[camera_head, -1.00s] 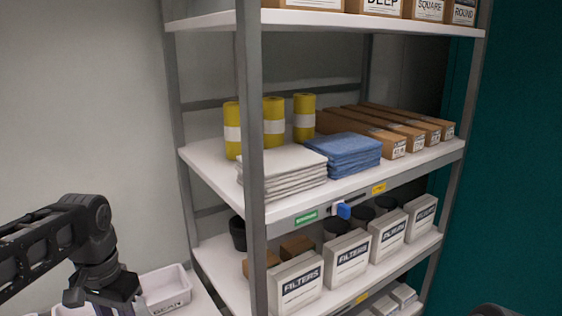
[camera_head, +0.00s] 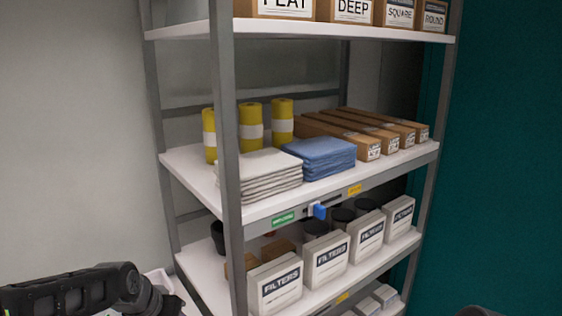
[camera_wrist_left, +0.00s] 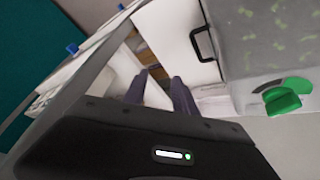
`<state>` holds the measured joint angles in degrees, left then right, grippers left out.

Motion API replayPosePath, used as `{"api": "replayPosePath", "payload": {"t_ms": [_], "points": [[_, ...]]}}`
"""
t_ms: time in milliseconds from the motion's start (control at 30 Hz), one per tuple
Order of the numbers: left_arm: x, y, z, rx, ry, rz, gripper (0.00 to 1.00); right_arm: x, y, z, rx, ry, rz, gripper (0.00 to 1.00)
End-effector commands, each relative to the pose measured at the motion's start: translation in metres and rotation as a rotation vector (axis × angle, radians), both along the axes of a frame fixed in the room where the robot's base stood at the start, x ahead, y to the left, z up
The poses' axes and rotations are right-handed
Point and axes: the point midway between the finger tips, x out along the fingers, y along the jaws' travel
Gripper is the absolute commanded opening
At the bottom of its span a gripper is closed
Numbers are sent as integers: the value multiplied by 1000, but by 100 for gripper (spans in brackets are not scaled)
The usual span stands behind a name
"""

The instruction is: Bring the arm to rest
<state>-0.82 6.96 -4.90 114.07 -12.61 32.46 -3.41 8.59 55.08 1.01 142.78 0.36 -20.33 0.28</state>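My left arm enters the head view at the lower left, raised and bent. Its gripper end is mostly cut off by the bottom edge of that view. In the left wrist view, my left gripper (camera_wrist_left: 159,82) shows two dark fingers standing apart, with nothing held between them. My right gripper is in neither current view.
A grey-framed shelf unit (camera_head: 228,140) holds yellow rolls (camera_head: 251,120), folded white cloths (camera_head: 262,176), blue cloths (camera_head: 320,158) and filter boxes (camera_head: 326,258). A white bin (camera_head: 159,281) is partly behind my arm. The wrist view shows a black handle (camera_wrist_left: 200,42) and green knob (camera_wrist_left: 281,101).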

Motion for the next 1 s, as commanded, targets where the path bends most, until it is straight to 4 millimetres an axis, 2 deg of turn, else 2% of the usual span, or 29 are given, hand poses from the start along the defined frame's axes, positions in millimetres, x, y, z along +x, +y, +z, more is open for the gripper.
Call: {"api": "replayPosePath", "payload": {"t_ms": [33, 67, 100, 167, 200, 267, 300, 433, 500, 600, 700, 800, 1000], "points": [[0, -20, -35, -32, 3, 2, 33, 0, 0, 0, 0, 0, 0, 34], [0, -32, -56, -55, -1, 8, 33, 0, 0, 0, 0, 0, 0, 34], [-5, -48, -85, -85, -1, 21, 33, 0, 0, 0, 0, 0, 0, 34], [-18, -70, -129, -127, 9, 46, 33, 0, 0, 0, 0, 0, 0, 34], [-31, -83, -157, -150, 23, 63, 33, 0, 0, 0, 0, 0, 0, 34], [-57, -100, -196, -180, 53, 90, 33, 0, 0, 0, 0, 0, 0, 34], [-77, -110, -220, -194, 80, 107, 33, 0, 0, 0, 0, 0, 0, 34], [-153, -136, -281, -224, 202, 145, 33, 0, 0, 0, 0, 0, 0, 34], [-192, -146, -301, -231, 279, 148, 33, 0, 0, 0, 0, 0, 0, 34], [-237, -157, -319, -237, 380, 140, 33, 0, 0, 0, 0, 0, 0, 34], [-263, -163, -330, -242, 442, 133, 33, 0, 0, 0, 0, 0, 0, 34], [-273, -165, -335, -245, 467, 134, 33, 0, 0, 0, 0, 0, 0, 34], [-272, -164, -335, -245, 466, 136, 33, 0, 0, 0, 0, 0, 0, 34]]}}
